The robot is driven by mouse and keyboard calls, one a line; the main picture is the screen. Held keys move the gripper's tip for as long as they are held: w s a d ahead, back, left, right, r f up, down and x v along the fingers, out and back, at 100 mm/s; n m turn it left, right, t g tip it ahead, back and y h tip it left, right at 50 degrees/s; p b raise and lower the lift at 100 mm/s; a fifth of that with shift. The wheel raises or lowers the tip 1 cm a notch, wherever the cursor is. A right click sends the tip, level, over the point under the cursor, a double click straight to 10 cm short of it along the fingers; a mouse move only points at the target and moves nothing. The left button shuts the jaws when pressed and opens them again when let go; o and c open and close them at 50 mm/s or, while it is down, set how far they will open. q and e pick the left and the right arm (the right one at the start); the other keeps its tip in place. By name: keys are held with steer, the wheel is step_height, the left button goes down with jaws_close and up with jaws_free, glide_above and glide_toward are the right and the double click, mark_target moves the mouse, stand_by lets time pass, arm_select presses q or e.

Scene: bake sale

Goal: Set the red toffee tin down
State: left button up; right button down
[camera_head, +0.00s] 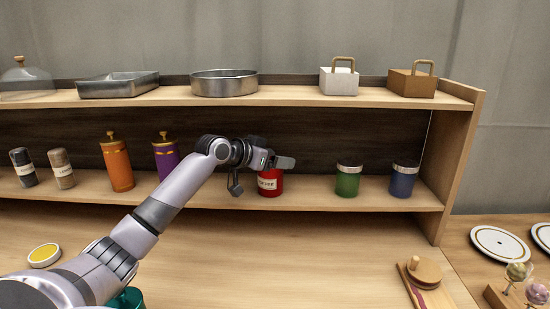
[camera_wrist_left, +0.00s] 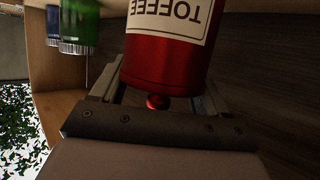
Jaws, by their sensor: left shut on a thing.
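The red toffee tin (camera_head: 269,183), with a pale label, is upright over the lower shelf (camera_head: 310,199), between the purple and green containers. I cannot tell whether its base touches the shelf. My left gripper (camera_head: 278,162) is at the tin's top and shut on it, hiding its upper part. In the left wrist view the tin (camera_wrist_left: 165,62) appears upside down between the fingers, its red knob near the palm and its label reading TOFFEE. My right gripper is not in view.
Green (camera_head: 347,180) and blue (camera_head: 403,180) jars stand to the right on the same shelf. Purple (camera_head: 166,156) and orange (camera_head: 117,164) containers stand to the left. The upper shelf (camera_head: 290,96) lies above my gripper. There is free shelf between the tin and the green jar.

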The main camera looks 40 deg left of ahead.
arm_select(q)
steer(key=o, duration=1.3)
steer(key=shift+o, duration=0.2)
steer(key=shift+s, duration=0.15)
steer(key=d+v, duration=0.1)
steer(key=v, duration=1)
steer(key=shift+s+a+r+b, duration=0.15)
steer(key=shift+s+a+b, duration=0.2)
steer(key=shift+a+b, duration=0.15)
